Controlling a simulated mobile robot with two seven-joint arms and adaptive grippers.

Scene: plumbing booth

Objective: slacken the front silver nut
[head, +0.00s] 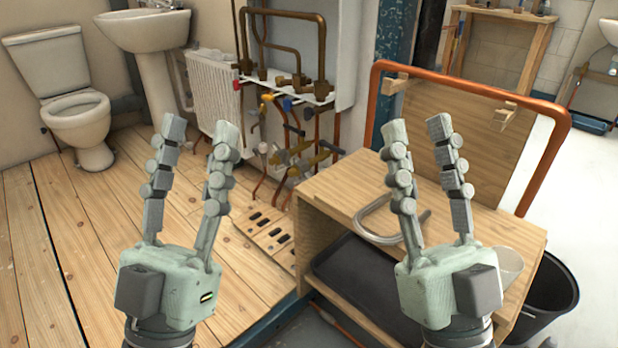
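My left gripper (200,132) is raised in front of the plank floor, fingers apart and empty. My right gripper (416,130) is raised in front of the wooden bench, also open and empty. Neither touches anything. Copper pipework with brass, red, blue and yellow fittings (288,105) hangs below a white wall cabinet, beyond and between the grippers. Lower down are more brass valves (300,160) and small pale fittings. The front silver nut is too small to pick out among these fittings.
A wooden bench (330,190) with a bent grey pipe (372,228) on top and a dark tray (350,275) inside stands at centre right. An orange pipe frame (470,78) rises behind it. A radiator (213,90), basin (143,30) and toilet (80,115) stand at back left.

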